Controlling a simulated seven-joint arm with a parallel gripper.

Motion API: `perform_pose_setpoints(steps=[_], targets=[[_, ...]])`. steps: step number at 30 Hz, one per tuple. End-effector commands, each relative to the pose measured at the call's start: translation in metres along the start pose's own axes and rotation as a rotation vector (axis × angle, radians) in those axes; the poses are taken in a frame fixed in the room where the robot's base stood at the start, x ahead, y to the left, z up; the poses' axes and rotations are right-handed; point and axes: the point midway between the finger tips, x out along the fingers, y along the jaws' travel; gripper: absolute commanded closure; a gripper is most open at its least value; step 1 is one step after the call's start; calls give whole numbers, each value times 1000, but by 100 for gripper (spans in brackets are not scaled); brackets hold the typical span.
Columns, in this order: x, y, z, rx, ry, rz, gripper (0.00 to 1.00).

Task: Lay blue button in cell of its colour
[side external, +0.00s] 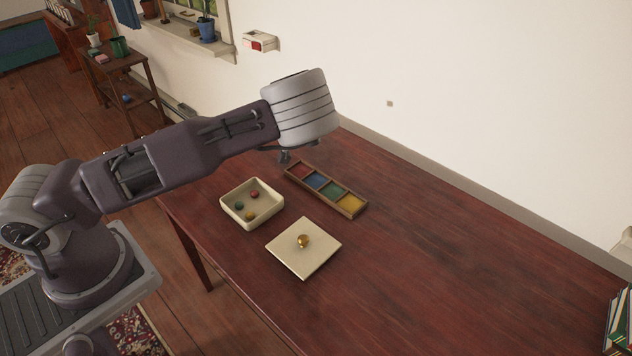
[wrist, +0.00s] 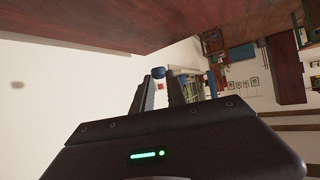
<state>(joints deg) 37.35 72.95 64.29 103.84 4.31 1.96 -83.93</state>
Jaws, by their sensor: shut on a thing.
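The blue button (wrist: 158,72) is held at the fingertips of my gripper (wrist: 164,78) in the wrist view. In the side view my gripper (side external: 285,156) is a small dark shape under the pale wrist, above the far left part of the table, and the button cannot be made out there. A wooden tray (side external: 352,211) with a row of cells lies below and to the right of the gripper. Its red cell is at the far left end, then the blue cell (side external: 316,180), green and yellow. The blue cell shows no button in it.
A cream box (side external: 238,219) left of the tray holds a red button (side external: 255,195), a green button (side external: 239,205) and a yellow button (side external: 249,216). A square cream lid (side external: 290,262) with a gold knob lies in front.

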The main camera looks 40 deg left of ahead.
Motion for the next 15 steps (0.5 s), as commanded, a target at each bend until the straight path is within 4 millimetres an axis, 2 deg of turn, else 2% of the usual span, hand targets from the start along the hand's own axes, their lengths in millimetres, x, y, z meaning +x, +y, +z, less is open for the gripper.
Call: perform_pose_setpoints(steps=[1,6,15], targets=[[-14,17,-3,-11,1,-8,100],[-58,55,-4,-32,1,-59,100],[-110,90,1,-44,0,-88,100]])
